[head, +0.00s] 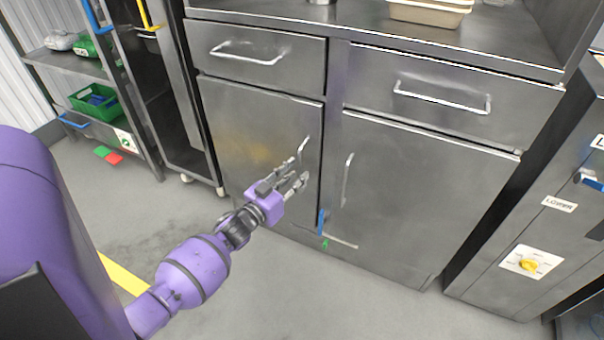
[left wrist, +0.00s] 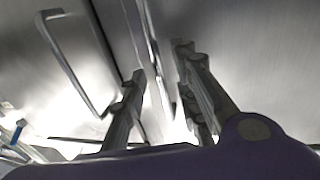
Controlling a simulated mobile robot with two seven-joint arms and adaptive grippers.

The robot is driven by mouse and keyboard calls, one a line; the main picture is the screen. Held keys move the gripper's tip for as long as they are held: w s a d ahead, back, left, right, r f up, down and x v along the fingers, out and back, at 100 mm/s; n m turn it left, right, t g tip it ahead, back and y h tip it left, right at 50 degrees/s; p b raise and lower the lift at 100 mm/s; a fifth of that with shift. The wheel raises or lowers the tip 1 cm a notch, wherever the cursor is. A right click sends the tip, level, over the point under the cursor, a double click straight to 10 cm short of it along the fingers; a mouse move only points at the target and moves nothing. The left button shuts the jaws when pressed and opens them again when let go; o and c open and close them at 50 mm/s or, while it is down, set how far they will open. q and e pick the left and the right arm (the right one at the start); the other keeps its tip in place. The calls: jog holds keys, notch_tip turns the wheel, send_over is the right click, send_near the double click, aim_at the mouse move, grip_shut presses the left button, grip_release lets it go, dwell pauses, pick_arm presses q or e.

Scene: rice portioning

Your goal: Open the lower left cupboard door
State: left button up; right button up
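The lower left cupboard door (head: 250,135) is a steel panel below the left drawer and looks shut. Its upright bar handle (head: 303,146) is near its right edge. My left gripper (head: 299,180) is just in front of the door, near the lower end of this handle. In the left wrist view its two fingers (left wrist: 165,105) are apart, and a thin bar (left wrist: 153,45), apparently the handle, shows between them. Contact cannot be told. My right gripper is not in view.
The lower right door (head: 420,195) has its own handle (head: 347,180), which looms at left in the left wrist view (left wrist: 68,60). Two drawers with bar handles sit above. A wheeled rack and shelf (head: 75,65) stand left; a machine (head: 540,230) stands right. The floor in front is clear.

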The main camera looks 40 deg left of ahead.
pick_arm(q)
jog(key=shift+w, duration=1.3)
grip_shut()
